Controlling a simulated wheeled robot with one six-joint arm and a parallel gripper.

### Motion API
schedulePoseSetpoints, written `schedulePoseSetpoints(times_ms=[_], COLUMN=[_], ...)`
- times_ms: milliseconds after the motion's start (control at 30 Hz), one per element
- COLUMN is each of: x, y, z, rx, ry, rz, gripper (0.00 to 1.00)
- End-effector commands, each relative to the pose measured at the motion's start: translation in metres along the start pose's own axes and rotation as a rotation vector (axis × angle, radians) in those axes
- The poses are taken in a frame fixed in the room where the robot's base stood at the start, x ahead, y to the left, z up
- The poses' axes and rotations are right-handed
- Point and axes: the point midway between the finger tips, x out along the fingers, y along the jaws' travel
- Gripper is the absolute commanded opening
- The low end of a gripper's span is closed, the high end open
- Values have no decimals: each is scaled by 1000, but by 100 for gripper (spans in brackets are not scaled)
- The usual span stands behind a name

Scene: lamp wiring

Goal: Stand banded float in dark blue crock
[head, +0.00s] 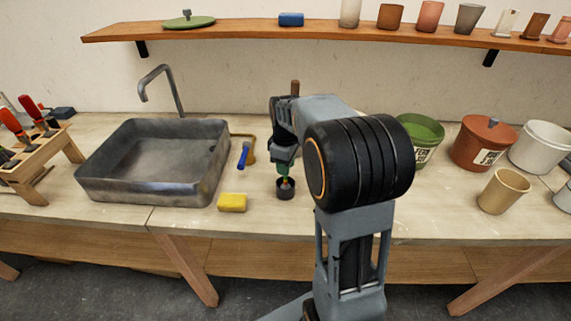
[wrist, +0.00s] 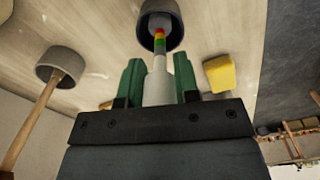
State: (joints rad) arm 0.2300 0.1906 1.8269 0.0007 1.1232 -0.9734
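The banded float (wrist: 159,65) is a pale, slim piece with green, yellow, orange and red bands towards its thin end. My gripper (wrist: 159,78) has green fingers and is shut on the float's wide pale part. In the head view my gripper (head: 285,160) points down above the small dark crock (head: 285,194), right of the yellow sponge. The float's banded end is at the crock's mouth; its tip appears to be just inside the rim, but how deep I cannot tell. The crock (wrist: 151,8) also shows in the wrist view, past the tip, looking dark grey.
A yellow sponge (head: 232,202) and a blue-handled tool (head: 244,154) lie left of the crock, beside the grey sink (head: 150,165). A green pot (head: 424,138), a red-brown pot (head: 482,143) and a tan cup (head: 503,192) stand at right. A wooden stick (head: 295,87) rises behind my arm.

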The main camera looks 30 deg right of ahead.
Motion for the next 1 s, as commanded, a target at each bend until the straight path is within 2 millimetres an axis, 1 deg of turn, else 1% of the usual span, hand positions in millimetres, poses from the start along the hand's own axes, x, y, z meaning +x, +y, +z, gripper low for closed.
schedulePoseSetpoints(times_ms=[33,267,567,667,767,1000], x=[0,0,-3,-12,-29,-80], y=[0,0,0,0,0,0], z=[0,0,0,0,0,0], rx=[0,0,0,0,0,0], ry=[0,0,0,1,2,2], rz=[0,0,0,1,4,3], gripper=[34,56,57,57,57,57])
